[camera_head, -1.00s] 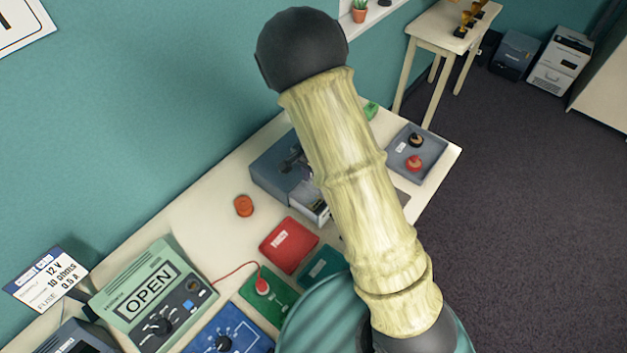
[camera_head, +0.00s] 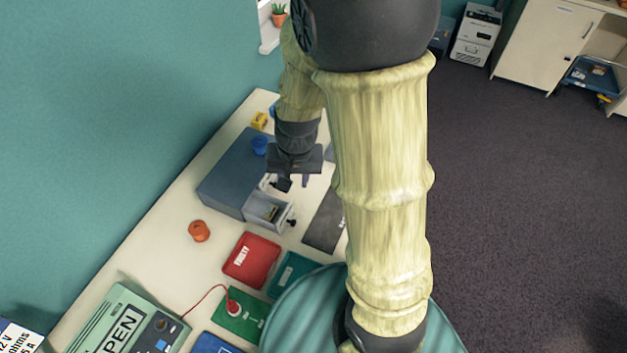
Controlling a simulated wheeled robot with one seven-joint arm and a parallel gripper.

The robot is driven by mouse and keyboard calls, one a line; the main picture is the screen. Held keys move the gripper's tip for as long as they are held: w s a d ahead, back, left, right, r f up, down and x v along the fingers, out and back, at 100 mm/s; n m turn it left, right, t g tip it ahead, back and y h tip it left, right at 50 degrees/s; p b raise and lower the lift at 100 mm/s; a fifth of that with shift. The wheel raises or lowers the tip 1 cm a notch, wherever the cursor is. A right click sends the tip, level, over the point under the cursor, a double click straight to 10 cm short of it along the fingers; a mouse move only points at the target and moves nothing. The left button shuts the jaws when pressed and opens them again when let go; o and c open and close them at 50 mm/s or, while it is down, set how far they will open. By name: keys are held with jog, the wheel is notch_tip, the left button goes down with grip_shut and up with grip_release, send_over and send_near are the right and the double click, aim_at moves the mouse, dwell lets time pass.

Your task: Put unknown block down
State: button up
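My gripper (camera_head: 294,182) points down above the right side of a grey-blue cabinet (camera_head: 222,180) on the table. A small dark and yellowish item (camera_head: 271,212) lies in the drawer. I cannot tell whether it is the unknown block, and no block shows clearly in the gripper.
A blue cup-like piece (camera_head: 260,145) is on the cabinet, with a yellow block (camera_head: 259,121) behind. An orange cylinder (camera_head: 199,231), a red box (camera_head: 251,259) and a dark grey mat (camera_head: 325,222) are on the table. My arm hides the table's right part.

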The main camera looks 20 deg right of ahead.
jog(key=s+d+r+n+t, duration=0.1)
jog(key=s+d+r+n, duration=0.2)
jog(key=s+r, duration=0.1)
jog(key=shift+s+r+n+h, duration=0.2)
jog(key=shift+s+n+h, duration=0.1)
jog(key=shift+s, duration=0.6)
jog(key=shift+w, duration=0.1)
jog(key=shift+f, duration=0.1)
notch_tip(320, 180, down, 2)
jog(key=shift+f+b, duration=0.15)
jog(key=shift+b, duration=1.05)
grip_shut()
